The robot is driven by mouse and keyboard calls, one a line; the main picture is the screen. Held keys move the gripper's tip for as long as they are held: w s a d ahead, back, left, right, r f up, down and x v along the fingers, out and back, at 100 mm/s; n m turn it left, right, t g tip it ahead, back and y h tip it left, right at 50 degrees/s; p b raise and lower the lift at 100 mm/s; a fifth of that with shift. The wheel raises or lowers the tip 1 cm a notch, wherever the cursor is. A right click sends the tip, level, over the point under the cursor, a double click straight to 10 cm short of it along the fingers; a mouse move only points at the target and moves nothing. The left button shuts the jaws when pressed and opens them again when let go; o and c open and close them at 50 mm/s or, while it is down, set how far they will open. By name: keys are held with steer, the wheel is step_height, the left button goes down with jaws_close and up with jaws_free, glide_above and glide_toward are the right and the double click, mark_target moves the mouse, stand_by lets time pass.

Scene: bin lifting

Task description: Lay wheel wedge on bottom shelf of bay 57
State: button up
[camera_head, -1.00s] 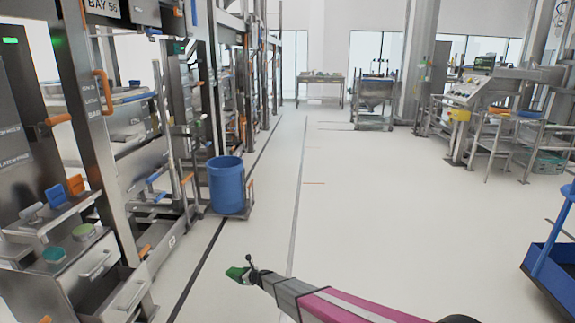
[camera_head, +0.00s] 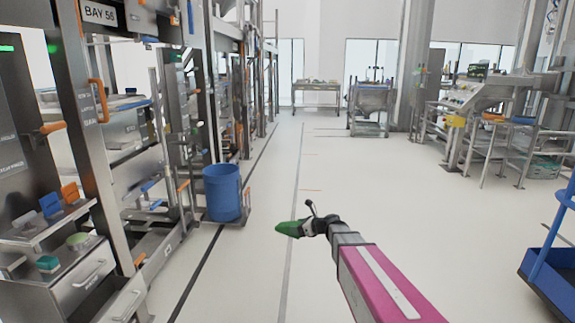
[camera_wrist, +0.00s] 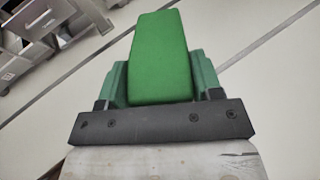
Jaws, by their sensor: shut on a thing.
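The green wheel wedge (camera_wrist: 160,60) sits between the fingers of my gripper (camera_wrist: 160,82) in the wrist view, its tapered block pointing away from the wrist. In the head view my gripper (camera_head: 303,228) is at the end of my pink and grey arm, with the green wedge (camera_head: 289,229) at its tip. It is held above the open floor, apart from the racks. A sign reading BAY 56 (camera_head: 99,13) hangs on the rack at upper left. No sign for bay 57 is readable, and its bottom shelf cannot be told apart.
A blue bin (camera_head: 222,192) stands on the floor beside the left racks. A drawer cabinet (camera_head: 80,270) is at lower left. A blue cart (camera_head: 550,262) is at the right edge. A machine (camera_head: 480,110) stands at back right. The aisle floor (camera_head: 380,190) between is clear.

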steer(key=s+d+r, duration=1.4)
steer(key=s, duration=0.2)
steer(key=shift+d+r+m+t, duration=0.25)
steer(key=shift+r+m+t, duration=0.05)
steer(key=shift+t, duration=0.1)
